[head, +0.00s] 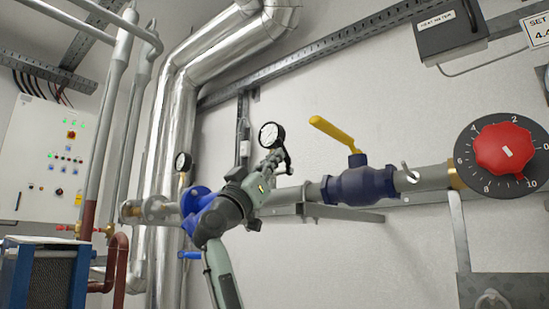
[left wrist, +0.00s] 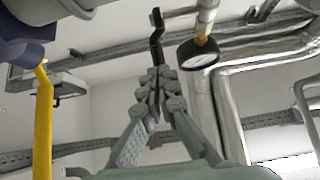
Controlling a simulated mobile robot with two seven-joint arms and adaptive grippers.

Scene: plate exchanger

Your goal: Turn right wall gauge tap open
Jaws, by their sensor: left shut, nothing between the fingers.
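The right wall gauge (head: 271,135) has a white dial and black rim. It stands above the horizontal pipe and also shows in the left wrist view (left wrist: 198,54). Its tap has a black bent handle (left wrist: 157,25), just beyond the fingertips in the wrist view; in the head view the black handle (head: 288,158) shows just right of the fingers. My left gripper (head: 275,157) is shut and empty, close below the gauge. Its fingers (left wrist: 157,72) point at the handle; I cannot tell whether they touch it. My right gripper is not in view.
A blue valve (head: 358,186) with a yellow lever (head: 334,133) sits on the pipe to the right. A red dial knob (head: 504,148) is farther right. Another gauge (head: 182,162) and silver ducts (head: 172,110) stand left. A control cabinet (head: 45,160) is at far left.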

